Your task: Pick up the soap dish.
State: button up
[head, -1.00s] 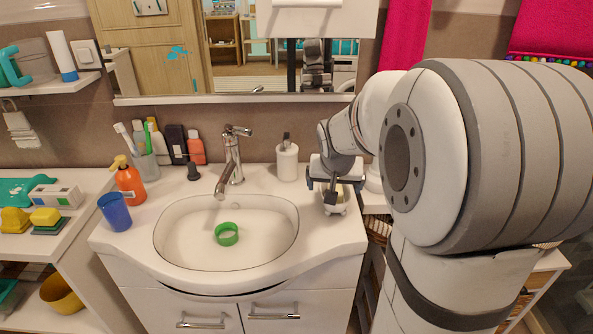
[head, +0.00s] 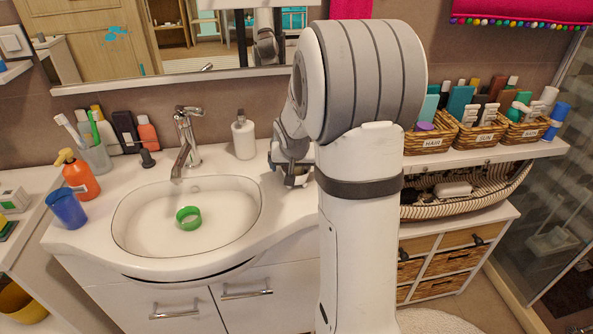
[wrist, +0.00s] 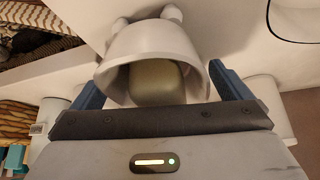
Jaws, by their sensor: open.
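The soap dish (wrist: 172,42) is a pale, rounded bowl with small knob feet. In the wrist view it sits just ahead of my gripper, with an olive-coloured bar of soap (wrist: 156,82) inside. My gripper (wrist: 158,66) is open, with one blue-grey finger on each side of the dish. I cannot tell whether the fingers touch it. In the head view my gripper (head: 292,174) is low at the right end of the white sink counter, and the dish is mostly hidden by my gripper and arm.
The sink basin (head: 137,222) holds a green ring (head: 188,217). A blue cup (head: 67,208) and orange bottle (head: 80,178) are at the left. Wicker baskets (head: 428,140) sit on a shelf to the right.

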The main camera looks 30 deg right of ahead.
jog(key=shift+c, duration=0.5)
jog(key=c, duration=1.1)
jog(key=shift+r, duration=0.1)
